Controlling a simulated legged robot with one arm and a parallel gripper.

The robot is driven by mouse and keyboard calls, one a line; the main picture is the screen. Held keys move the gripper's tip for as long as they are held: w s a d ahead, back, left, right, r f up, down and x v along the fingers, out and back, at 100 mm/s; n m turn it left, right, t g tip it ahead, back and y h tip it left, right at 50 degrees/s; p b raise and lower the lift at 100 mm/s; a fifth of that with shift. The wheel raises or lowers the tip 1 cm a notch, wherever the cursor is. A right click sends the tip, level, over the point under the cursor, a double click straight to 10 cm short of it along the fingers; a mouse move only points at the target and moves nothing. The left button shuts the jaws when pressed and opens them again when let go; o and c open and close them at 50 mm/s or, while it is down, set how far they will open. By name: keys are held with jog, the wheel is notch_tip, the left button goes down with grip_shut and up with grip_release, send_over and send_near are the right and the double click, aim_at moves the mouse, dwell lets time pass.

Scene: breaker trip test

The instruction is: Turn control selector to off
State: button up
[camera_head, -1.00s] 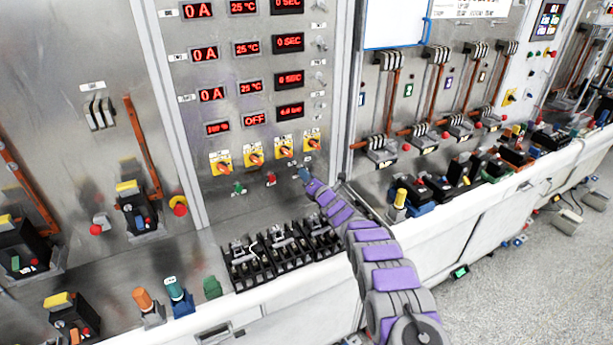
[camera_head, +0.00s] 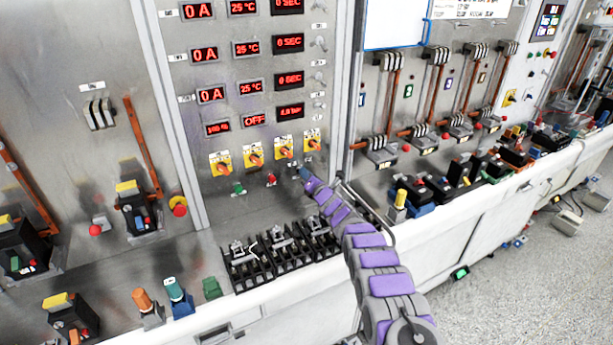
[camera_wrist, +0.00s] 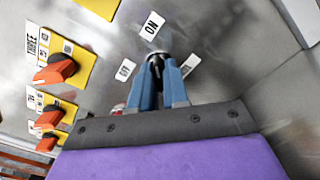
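The control selector (camera_wrist: 157,65) is a small dark knob on a silver round base on the metal panel. It is in the upper middle of the wrist view, mostly hidden by my fingers. A white ON label (camera_wrist: 152,25) is above it, with smaller labels at its lower left (camera_wrist: 125,70) and right (camera_wrist: 190,65). My gripper (camera_wrist: 159,72) has its two blue fingertips close on either side of the knob and appears shut on it. In the head view my gripper (camera_head: 304,174) is at the lower right of the central panel, hiding the selector.
Orange-handled switches on yellow plates (camera_head: 284,148) are just above and left of my gripper. A red button (camera_head: 271,179) and a green one (camera_head: 238,188) are left of it. Black terminal blocks (camera_head: 278,250) stand below. A panel edge (camera_wrist: 252,60) rises at right.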

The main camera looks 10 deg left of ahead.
grip_shut()
jog(key=shift+f, duration=0.1)
jog(key=shift+n, duration=0.4)
jog(key=n+b, duration=0.4)
jog(key=n, duration=0.1)
jog(key=n+b, duration=0.4)
jog(key=n, duration=0.2)
jog(key=n+b, duration=0.3)
jog(key=n, duration=0.3)
jog(key=shift+s+a+f+b, duration=0.15)
jog(key=shift+a+f+b, duration=0.1)
jog(key=shift+b, duration=0.15)
